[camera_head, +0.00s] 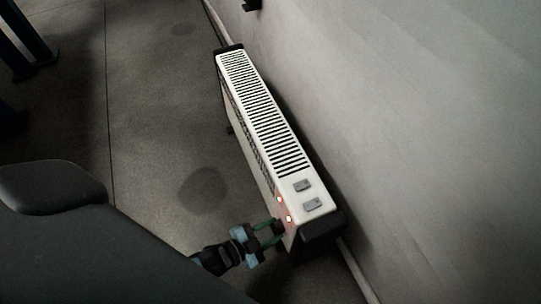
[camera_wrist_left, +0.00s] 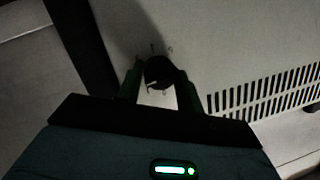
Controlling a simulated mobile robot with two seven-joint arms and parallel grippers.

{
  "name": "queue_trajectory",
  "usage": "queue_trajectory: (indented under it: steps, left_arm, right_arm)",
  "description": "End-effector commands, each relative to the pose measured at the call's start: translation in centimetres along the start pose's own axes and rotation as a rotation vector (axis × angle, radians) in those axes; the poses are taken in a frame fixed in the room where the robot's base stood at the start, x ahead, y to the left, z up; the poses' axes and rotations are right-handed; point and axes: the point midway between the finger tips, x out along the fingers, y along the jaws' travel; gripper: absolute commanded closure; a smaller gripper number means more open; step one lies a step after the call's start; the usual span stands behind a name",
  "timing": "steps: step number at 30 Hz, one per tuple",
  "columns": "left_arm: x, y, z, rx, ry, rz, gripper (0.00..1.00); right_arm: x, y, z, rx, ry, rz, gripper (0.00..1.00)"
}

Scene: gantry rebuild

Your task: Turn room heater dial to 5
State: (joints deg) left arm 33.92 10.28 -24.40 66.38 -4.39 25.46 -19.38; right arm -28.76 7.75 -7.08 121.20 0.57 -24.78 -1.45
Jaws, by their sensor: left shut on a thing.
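The room heater (camera_head: 262,112) is a long white unit with black end caps and a slotted top, standing on the floor along the wall. In the left wrist view, its dark round dial (camera_wrist_left: 157,72) sits on the white front panel, with faint marks around it that are too small to read. My left gripper (camera_head: 277,232) is at the near end of the heater's front face. In the left wrist view, its fingers (camera_wrist_left: 160,85) are on either side of the dial, shut on it. A light pointer line shows on the dial. My right gripper is not in view.
Two grey switches (camera_head: 308,194) are on the heater's top near end, with small red-ringed lights (camera_head: 284,209) by the front edge. The wall (camera_head: 400,110) runs close behind the heater. The grey floor (camera_head: 150,130) in front is clear.

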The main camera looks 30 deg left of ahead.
Motion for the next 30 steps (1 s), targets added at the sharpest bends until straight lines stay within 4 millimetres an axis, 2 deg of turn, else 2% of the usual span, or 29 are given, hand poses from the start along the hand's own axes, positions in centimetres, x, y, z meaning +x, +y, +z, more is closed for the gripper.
queue_trajectory:
  steps: [30]
  left_arm:
    - [0.2,0.5,0.5,0.92,0.06,-0.284,0.86]
  right_arm:
    - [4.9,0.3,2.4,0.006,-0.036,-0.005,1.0]
